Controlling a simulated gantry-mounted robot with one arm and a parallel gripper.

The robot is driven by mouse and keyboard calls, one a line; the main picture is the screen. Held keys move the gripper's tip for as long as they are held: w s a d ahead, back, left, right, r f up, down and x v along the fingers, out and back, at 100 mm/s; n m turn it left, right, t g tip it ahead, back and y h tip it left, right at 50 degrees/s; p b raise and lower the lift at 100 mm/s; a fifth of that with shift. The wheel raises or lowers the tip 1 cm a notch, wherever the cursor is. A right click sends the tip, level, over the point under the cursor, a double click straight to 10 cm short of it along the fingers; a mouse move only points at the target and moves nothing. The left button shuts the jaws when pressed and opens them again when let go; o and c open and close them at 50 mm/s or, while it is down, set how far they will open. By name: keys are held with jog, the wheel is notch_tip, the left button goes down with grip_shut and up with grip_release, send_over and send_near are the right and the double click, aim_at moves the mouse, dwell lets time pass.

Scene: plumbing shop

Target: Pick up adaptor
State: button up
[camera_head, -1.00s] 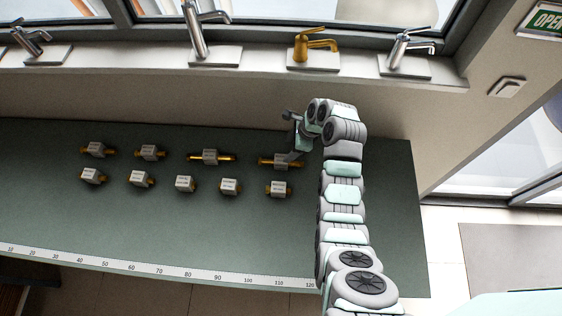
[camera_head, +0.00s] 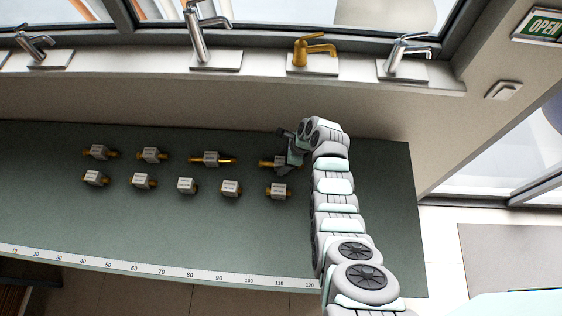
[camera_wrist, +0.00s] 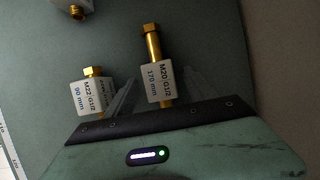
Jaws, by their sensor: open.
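Several adaptors lie in two rows on the green bench, each a brass fitting with a white labelled block. The right-end adaptor of the back row (camera_head: 266,162) is partly hidden by my gripper (camera_head: 287,151) in the head view. In the wrist view that adaptor (camera_wrist: 155,72), labelled M20/G1/2 170 mm, lies between the two open fingers of my gripper (camera_wrist: 162,90). Its lower end is hidden behind the gripper body. I cannot tell if a finger touches it. A shorter adaptor (camera_wrist: 91,94), labelled M22/G1/2 90 mm, sits just outside the left finger.
The green bench (camera_head: 60,220) has a ruler strip (camera_head: 150,268) on its front edge. The front-row right adaptor (camera_head: 278,191) is close to my gripper. Taps, one of them gold (camera_head: 312,50), stand on the ledge behind. The bench's right end is clear beside my arm.

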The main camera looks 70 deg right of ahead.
jog(key=shift+x, duration=1)
grip_shut()
